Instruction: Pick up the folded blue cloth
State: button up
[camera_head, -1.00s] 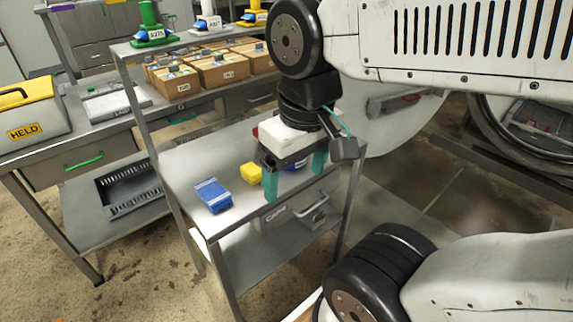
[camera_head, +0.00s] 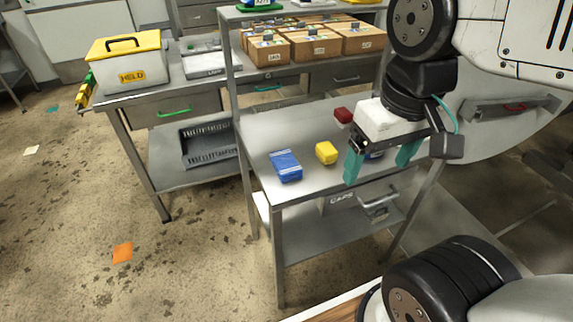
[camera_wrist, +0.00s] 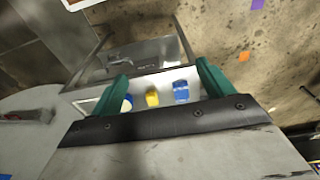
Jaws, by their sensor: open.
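The folded blue cloth (camera_head: 285,166) lies on the steel table, near its front left corner, in the head view. It has a pale stripe pattern on one end. It also shows in the wrist view (camera_wrist: 181,91), nearer the right finger. My gripper (camera_head: 381,168) is open and empty, with green fingers pointing down. It is above the right part of the table, to the right of the cloth and apart from it. In the wrist view the fingers of my gripper (camera_wrist: 166,84) spread to either side of the objects.
A yellow block (camera_head: 326,153) lies right of the cloth, and a red block (camera_head: 343,115) lies behind it. A blue and white round item (camera_wrist: 126,103) is partly hidden by my gripper in the head view. A shelf with cardboard boxes (camera_head: 312,45) stands behind the table (camera_head: 262,128).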

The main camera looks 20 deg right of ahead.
jog(key=shift+o, duration=0.6)
send_near(286, 161)
jog(key=s, duration=0.1)
jog(key=s+f, duration=0.1)
jog(key=s, duration=0.1)
jog(key=s+f, duration=0.1)
jog(key=shift+s+d+f, duration=0.1)
jog(key=shift+s+d, duration=0.05)
jog(key=shift+d, duration=0.05)
jog(key=w, duration=0.1)
jog(key=w+r+t, duration=0.1)
jog(key=w, duration=0.1)
jog(key=shift+w+a+t, duration=0.15)
jog(key=shift+t, duration=0.15)
jog(key=shift+w+f, duration=0.25)
jog(key=x, duration=0.7)
jog(key=shift+s+a+f, duration=0.15)
jog(key=shift+s+f, duration=0.05)
jog(key=shift+s, duration=0.05)
